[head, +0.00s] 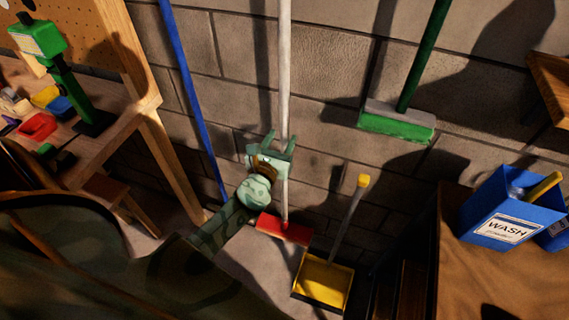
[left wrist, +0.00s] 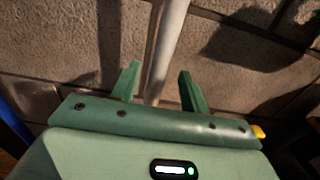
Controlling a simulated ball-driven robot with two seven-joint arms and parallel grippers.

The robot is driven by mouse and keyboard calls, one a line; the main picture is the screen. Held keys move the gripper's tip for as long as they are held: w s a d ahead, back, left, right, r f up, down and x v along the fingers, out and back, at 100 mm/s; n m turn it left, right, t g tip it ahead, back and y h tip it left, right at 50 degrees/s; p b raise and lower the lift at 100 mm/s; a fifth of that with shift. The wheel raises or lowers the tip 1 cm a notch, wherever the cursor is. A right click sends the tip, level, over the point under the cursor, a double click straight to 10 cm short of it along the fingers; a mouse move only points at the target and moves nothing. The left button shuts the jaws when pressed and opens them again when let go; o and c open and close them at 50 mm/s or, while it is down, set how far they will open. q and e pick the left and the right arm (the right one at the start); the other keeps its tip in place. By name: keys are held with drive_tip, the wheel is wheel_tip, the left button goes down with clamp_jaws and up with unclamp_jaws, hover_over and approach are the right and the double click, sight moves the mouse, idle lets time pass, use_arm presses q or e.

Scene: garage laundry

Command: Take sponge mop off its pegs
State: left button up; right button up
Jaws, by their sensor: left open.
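The sponge mop has a long white pole (head: 285,70) and a red head (head: 284,229). It hangs upright along the block wall, its head low near the floor. My left gripper (head: 281,142) is open at the lower part of the pole. In the left wrist view the white pole (left wrist: 172,35) runs down between the two spread fingers (left wrist: 158,82) of my gripper. I cannot tell whether either finger touches it. The pole's upper end and its pegs are out of view. My gripper hides a short stretch of the pole. My right gripper is not in view.
A blue pole (head: 190,90) leans left of the mop. A green broom (head: 397,122) hangs to the right. A yellow dustpan (head: 323,282) stands below. A workbench (head: 110,125) is at left, and a blue wash box (head: 505,205) on a wooden top (head: 465,275) at right.

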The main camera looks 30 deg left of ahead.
use_arm(q)
drive_tip(key=x, duration=0.5)
drive_tip(key=shift+w+r, duration=0.15)
drive_tip(key=shift+w, duration=0.05)
clamp_jaws()
drive_tip(key=shift+r, duration=0.1)
idle(1.0)
